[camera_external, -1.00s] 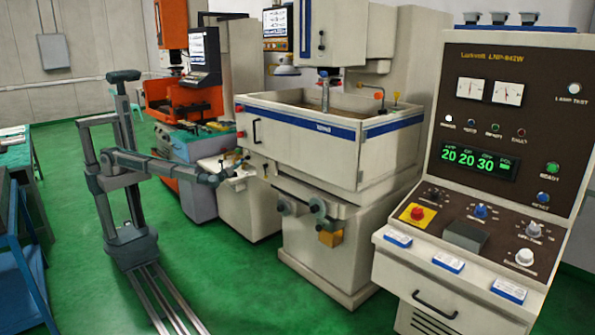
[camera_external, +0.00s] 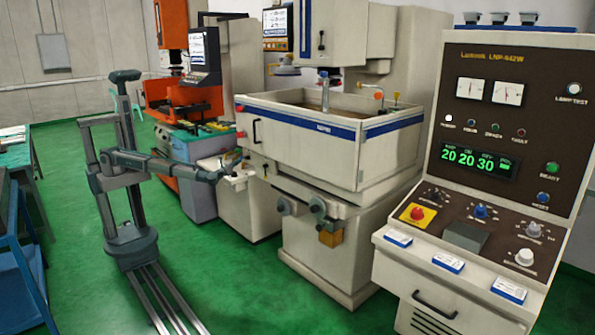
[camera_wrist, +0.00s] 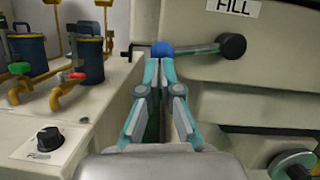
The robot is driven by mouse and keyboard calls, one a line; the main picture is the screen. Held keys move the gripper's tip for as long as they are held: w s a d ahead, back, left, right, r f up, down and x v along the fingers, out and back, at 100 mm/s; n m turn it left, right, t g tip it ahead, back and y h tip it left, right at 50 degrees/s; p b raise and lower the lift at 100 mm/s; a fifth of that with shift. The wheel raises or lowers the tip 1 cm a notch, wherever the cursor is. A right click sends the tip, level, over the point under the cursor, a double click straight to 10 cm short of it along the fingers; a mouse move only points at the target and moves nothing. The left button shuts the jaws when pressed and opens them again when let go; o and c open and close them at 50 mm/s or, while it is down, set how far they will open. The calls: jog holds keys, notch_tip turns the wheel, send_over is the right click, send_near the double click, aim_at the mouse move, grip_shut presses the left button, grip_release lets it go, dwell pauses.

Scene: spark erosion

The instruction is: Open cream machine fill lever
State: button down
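The fill lever (camera_wrist: 200,49) is a dark horizontal bar with a blue ball knob (camera_wrist: 163,48) at its left end and a round black pivot (camera_wrist: 231,45) at its right. It sits on a cream panel below a white FILL label (camera_wrist: 233,7). In the wrist view my gripper (camera_wrist: 161,62) has its teal-edged fingertips close together at the blue knob, with a narrow gap between them. It appears shut on the knob; the contact is partly hidden. In the external view my gripper (camera_external: 232,162) is small, beside the cream machine's left side.
In the wrist view, dark blue canisters (camera_wrist: 84,50) with green and red taps stand on a cream ledge at left, with a black dial (camera_wrist: 48,139) in front. A handwheel (camera_wrist: 292,164) is at lower right. The control console (camera_external: 480,190) stands right in the external view.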

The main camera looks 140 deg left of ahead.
jog(key=shift+s+f, duration=0.1)
jog(key=f+b+v, duration=0.2)
jog(key=b+v, duration=0.1)
jog(key=v, duration=0.9)
jog(key=shift+f+b, duration=0.3)
jog(key=shift+f, duration=0.05)
